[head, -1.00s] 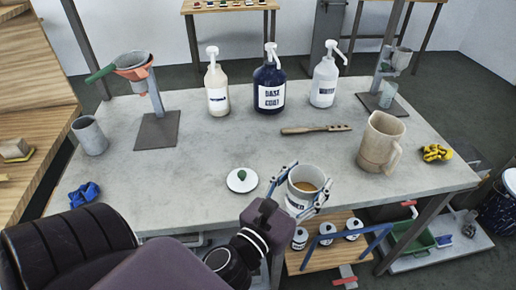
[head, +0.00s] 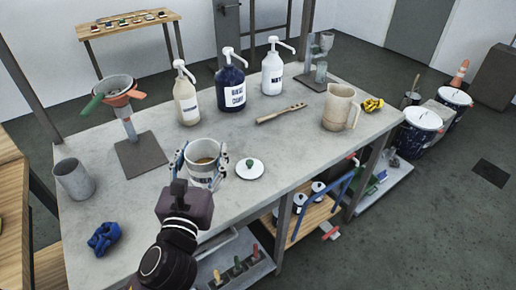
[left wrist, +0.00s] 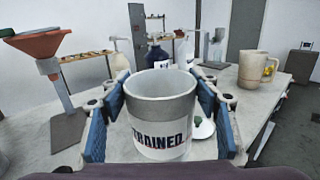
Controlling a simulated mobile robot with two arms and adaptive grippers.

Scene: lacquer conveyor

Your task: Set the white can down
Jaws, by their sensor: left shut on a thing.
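In the left wrist view the can (left wrist: 160,115) shows dark lettering that reads "TRAINED". My left gripper (head: 200,167) is shut on it, with one blue finger on each side of its wall. The can is over the grey worktable (head: 290,140), just left of a white lid with a green knob (head: 249,168). I cannot tell whether its base touches the tabletop. My right gripper is not in view.
A funnel stand (head: 140,155), a grey cup (head: 74,180) and a blue cloth (head: 104,237) are to the left. Pump bottles (head: 231,92) stand behind the can. A brush (head: 281,114) and beige pitcher (head: 339,110) are to the right. Bare tabletop lies left of the can.

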